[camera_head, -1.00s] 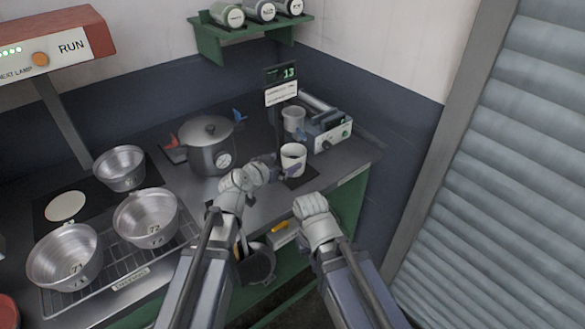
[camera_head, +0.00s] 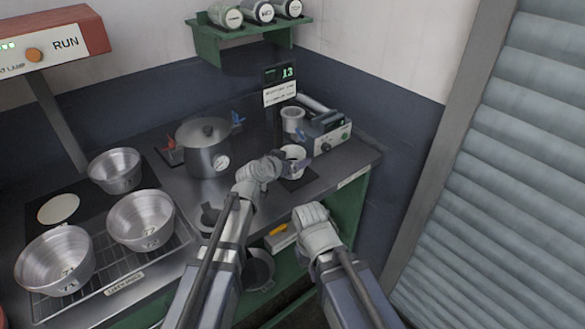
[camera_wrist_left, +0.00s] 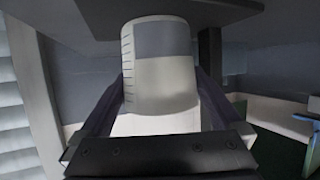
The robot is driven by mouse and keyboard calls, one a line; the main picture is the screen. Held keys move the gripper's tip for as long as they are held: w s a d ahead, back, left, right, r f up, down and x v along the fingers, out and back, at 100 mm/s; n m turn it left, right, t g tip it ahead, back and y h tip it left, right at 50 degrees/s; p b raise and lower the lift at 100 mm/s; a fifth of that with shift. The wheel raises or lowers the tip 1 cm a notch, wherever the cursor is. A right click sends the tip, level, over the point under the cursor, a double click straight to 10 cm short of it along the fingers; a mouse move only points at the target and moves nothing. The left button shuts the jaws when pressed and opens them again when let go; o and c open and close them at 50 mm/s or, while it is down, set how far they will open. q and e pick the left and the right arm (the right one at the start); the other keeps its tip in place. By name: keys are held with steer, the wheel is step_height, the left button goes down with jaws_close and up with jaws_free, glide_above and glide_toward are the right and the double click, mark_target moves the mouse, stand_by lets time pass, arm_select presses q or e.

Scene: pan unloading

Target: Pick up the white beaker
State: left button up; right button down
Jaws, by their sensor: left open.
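The white beaker (camera_head: 295,154) stands upright on a dark pad near the right end of the steel bench. In the left wrist view the beaker (camera_wrist_left: 165,70) fills the space between my fingers, with scale marks and a grey patch on its side. My left gripper (camera_head: 279,163) is open, its fingers on either side of the beaker; whether they touch it I cannot tell. It hides part of the beaker's left side in the head view. My right gripper (camera_head: 312,217) is in front of the bench, away from the beaker; its jaws cannot be made out.
A lidded pot (camera_head: 203,150) stands left of the beaker. A grey cup (camera_head: 292,119) and a boxy device (camera_head: 328,133) stand behind it, beside a display post (camera_head: 280,85).

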arm_select(q)
steer(key=shift+c, duration=0.4)
steer(key=c, duration=1.1)
